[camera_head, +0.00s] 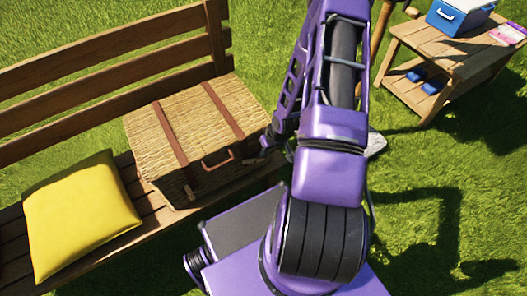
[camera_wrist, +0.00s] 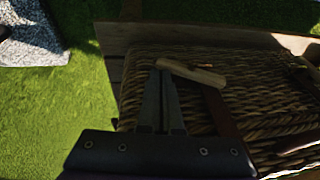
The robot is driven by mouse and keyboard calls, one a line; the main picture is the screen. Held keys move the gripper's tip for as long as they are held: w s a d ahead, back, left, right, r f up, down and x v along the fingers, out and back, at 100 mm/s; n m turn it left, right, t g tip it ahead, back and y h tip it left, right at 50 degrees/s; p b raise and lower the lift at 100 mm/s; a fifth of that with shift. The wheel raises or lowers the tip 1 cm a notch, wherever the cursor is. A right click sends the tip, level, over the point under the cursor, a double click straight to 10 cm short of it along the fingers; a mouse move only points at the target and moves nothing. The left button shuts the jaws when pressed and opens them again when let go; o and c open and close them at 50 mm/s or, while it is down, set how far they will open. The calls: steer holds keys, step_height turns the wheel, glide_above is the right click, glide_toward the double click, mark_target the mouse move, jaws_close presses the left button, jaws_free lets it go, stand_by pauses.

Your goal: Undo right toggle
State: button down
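The wicker basket (camera_head: 165,140), with two brown leather straps and a front handle (camera_head: 218,162), sits closed on the wooden bench. Its weave fills the right of the wrist view (camera_wrist: 240,105). A tan wooden toggle (camera_wrist: 200,75) lies across the tips of my gripper (camera_wrist: 163,82), near a dark strap (camera_wrist: 222,115). The two fingers look close together, with only a thin dark gap. I cannot tell whether they touch the toggle. In the head view my gripper is mostly hidden behind my arm, near the basket's right front corner. The toggle cannot be made out there.
A yellow cushion (camera_head: 78,212) lies on the bench left of the basket. The bench backrest (camera_head: 110,70) rises behind. A wooden side table (camera_head: 450,55) with a blue cooler (camera_head: 460,14) stands at the upper right. A grey stone (camera_wrist: 30,35) lies on the grass.

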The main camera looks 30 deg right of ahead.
stand_by(0.8)
steer(key=shift+r+p, duration=0.55)
steer(key=shift+r, duration=0.2)
